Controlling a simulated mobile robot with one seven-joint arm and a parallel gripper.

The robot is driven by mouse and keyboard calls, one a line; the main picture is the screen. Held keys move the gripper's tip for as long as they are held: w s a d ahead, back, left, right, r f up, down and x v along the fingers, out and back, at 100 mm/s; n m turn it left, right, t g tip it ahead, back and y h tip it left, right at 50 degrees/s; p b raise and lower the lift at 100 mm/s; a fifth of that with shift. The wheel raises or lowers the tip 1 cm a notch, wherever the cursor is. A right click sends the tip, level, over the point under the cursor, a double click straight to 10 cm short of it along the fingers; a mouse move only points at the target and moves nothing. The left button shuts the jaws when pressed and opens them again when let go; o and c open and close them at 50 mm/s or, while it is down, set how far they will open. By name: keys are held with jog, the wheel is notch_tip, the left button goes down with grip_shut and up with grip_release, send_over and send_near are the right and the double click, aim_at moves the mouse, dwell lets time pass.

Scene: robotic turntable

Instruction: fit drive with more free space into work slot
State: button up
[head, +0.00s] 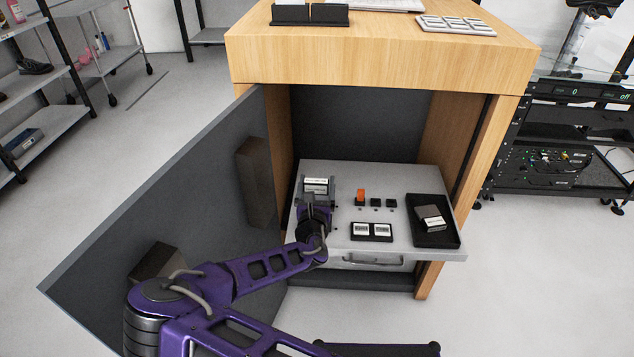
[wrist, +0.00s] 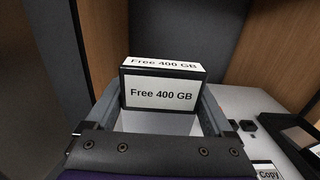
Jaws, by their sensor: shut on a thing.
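My gripper (head: 317,193) is over the left part of the grey pull-out shelf (head: 345,172). It is shut on a dark drive (head: 316,183) with white labels. In the wrist view the drive (wrist: 160,94) reads "Free 400 GB" on its top and near face, between the two fingers (wrist: 160,108). Another drive (head: 431,217) lies tilted in a black tray (head: 445,240) at the right. I cannot make out the work slot.
An orange part (head: 361,196) and two small black parts (head: 383,202) stand mid-shelf. The open dark cabinet door (head: 190,190) is close to my arm on the left. Wooden cabinet walls and the desk top (head: 380,65) surround the shelf.

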aim_at(317, 192)
jog(key=shift+f, duration=1.6)
jog(key=shift+f, duration=2.95)
jog(key=o, duration=1.2)
jog(key=shift+s+f, duration=0.1)
jog(key=s, duration=1.7)
jog(key=shift+s+a, duration=0.15)
jog(key=shift+a, duration=0.15)
